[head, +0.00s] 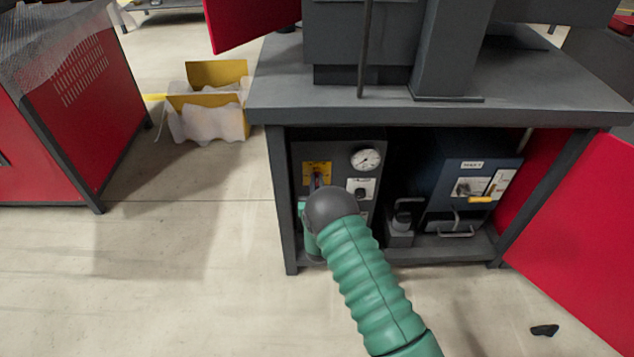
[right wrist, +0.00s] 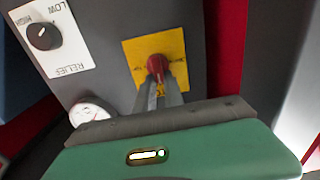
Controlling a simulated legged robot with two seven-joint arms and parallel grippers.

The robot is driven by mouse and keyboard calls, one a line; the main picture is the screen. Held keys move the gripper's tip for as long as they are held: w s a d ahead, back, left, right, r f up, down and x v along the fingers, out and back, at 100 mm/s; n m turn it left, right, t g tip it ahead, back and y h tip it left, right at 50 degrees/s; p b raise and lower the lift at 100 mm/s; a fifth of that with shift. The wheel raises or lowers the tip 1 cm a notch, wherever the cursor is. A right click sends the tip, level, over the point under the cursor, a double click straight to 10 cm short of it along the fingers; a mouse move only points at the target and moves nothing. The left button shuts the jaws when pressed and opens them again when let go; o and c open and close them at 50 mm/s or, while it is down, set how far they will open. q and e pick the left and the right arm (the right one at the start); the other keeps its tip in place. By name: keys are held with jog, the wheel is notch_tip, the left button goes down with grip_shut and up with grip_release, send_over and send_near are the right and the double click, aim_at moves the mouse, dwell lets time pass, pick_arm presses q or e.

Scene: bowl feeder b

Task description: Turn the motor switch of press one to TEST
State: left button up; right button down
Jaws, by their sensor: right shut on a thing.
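The motor switch shows in the right wrist view as a red knob (right wrist: 156,65) on a yellow plate (right wrist: 133,50), fixed to a dark grey panel. The small marks on the plate are too small to read. My right gripper (right wrist: 159,88) is shut on the red knob, its two grey fingers at the knob's near side. In the head view the yellow plate (head: 317,168) is at the upper left of the grey unit inside the open cabinet. My right arm and wrist hide most of the gripper and the lower panel there. My left gripper is out of view.
A gauge (head: 366,159) and a white relief plate with a black knob (right wrist: 42,36) are on the same panel. A blue unit (head: 468,177) with a yellow-handled lever stands to the right. The red cabinet door (head: 585,240) hangs open at right. The floor at left is mostly clear.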

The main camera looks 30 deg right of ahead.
jog(key=shift+m, duration=0.3)
jog(key=shift+s+d+f+m+p, duration=0.3)
jog(key=shift+m+p, duration=0.2)
jog(key=shift+m, duration=2.4)
jog(key=shift+s+d+f+m+p, duration=0.1)
jog(key=shift+d+f+m+p, duration=0.3)
jog(key=shift+m, duration=2.5)
jog(key=shift+s+d+f+m+p, duration=0.15)
jog(key=shift+f+m+p, duration=0.35)
jog(key=shift+m, duration=2.4)
jog(key=shift+r, duration=0.1)
jog(key=c, duration=1.4)
grip_release()
jog(key=shift+c, duration=0.2)
jog(key=shift+r, duration=0.1)
